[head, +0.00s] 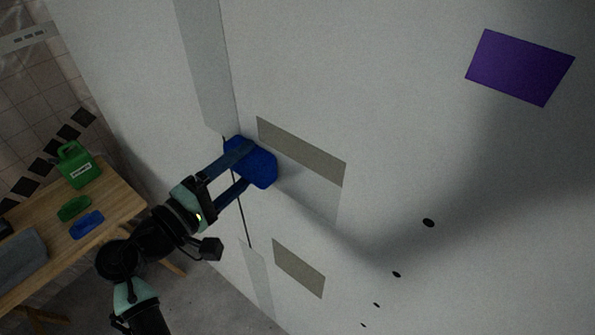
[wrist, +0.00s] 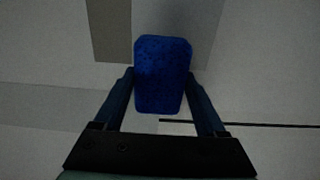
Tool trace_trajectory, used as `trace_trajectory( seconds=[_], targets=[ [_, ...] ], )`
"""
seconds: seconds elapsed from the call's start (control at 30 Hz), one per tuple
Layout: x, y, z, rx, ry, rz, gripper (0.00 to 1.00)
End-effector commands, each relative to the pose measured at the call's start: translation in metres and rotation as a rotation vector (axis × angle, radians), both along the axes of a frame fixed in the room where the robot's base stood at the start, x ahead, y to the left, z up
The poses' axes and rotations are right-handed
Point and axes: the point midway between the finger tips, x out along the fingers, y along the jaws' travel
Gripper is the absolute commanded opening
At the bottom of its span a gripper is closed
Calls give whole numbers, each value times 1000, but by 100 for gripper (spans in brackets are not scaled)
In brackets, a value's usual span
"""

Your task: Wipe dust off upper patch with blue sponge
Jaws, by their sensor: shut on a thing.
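My gripper (head: 243,163) is shut on the blue sponge (head: 258,166), its two fingers on either side of it. The sponge is at the pale wall, beside the left end of the upper patch (head: 305,152), a grey-brown dusty strip. A plain grey area adjoins the strip's lower edge. A lower grey-brown patch (head: 298,268) lies farther down.
A wooden table (head: 120,205) at left carries a green jug (head: 77,167), a green pad (head: 74,209), a blue pad (head: 86,225) and a grey cloth-like item (head: 20,258). A purple rectangle (head: 520,67) and several dark dots are on the wall at right.

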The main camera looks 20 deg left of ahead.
Motion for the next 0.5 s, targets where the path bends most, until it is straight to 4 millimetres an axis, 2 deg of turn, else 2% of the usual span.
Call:
trace_trajectory(
  seconds=[0.2, 0.33, 0.5],
  targets=[
    [4, 12, 24, 1, -3, 2, 16],
    [5, 17, 31, 2, -2, 0, 16],
    [1, 6, 30, 0, 1, -1, 16]
  ],
)
